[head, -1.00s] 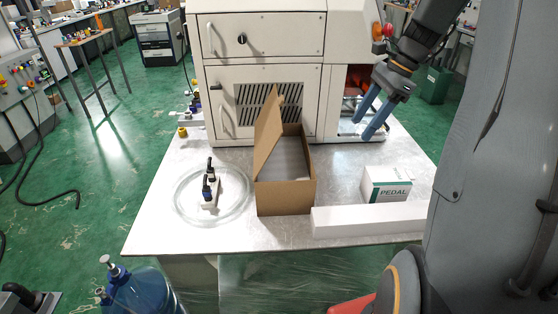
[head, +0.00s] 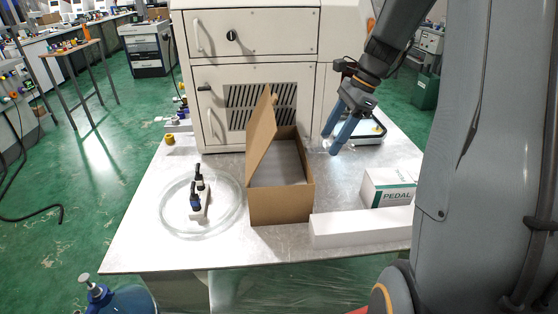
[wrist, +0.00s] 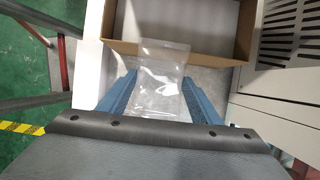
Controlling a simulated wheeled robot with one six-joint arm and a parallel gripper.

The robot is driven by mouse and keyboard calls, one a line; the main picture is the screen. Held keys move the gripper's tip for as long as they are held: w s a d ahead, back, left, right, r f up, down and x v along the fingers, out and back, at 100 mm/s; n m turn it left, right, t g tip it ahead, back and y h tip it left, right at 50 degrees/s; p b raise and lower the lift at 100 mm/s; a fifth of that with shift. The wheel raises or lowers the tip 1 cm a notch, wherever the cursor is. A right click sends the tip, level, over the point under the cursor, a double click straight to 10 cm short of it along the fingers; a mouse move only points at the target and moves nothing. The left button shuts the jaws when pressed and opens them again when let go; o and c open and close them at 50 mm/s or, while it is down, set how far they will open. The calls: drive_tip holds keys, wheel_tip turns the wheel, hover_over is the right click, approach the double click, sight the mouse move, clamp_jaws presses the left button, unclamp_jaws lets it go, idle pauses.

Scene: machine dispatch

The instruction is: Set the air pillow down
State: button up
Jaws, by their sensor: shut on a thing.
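A clear, shiny air pillow (wrist: 160,82) is held between the blue fingers of my gripper (wrist: 158,98) in the wrist view. My gripper also shows in the head view (head: 335,142), above the table just right of the open cardboard box. The pillow is hard to make out in the head view. The cardboard box (head: 281,207) stands on the table with its flap raised on the left and a pale inside. In the wrist view the box's near wall (wrist: 215,55) lies just beyond the pillow.
A white carton marked PEDAL (head: 391,188) and a long white box (head: 360,227) stand right of the cardboard box. A clear round dish (head: 222,222) with small dark-topped items is at left. A large cream machine (head: 215,75) stands behind. Bare metal tabletop (head: 340,182) lies between box and carton.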

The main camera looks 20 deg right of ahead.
drive_tip(key=w+a+p, duration=0.1)
drive_tip(key=a, duration=0.3)
drive_tip(key=a+f+p, duration=0.1)
drive_tip(key=a, duration=0.4)
drive_tip(key=w+a+f+p, duration=0.1)
drive_tip(key=a, duration=0.3)
drive_tip(key=shift+w+a+f, duration=0.15)
drive_tip(key=shift+w+a, duration=0.15)
drive_tip(key=shift+a, duration=0.05)
drive_tip(key=shift+f+p, duration=0.65)
drive_tip(key=shift+f, duration=1.3)
drive_tip(key=shift+a+f+p, duration=0.2)
drive_tip(key=shift+f+p, duration=0.1)
drive_tip(key=shift+f, duration=0.1)
drive_tip(key=shift+w, duration=0.1)
drive_tip(key=shift+f, duration=0.2)
drive_tip(key=o, duration=1)
drive_tip(key=shift+r, duration=0.1)
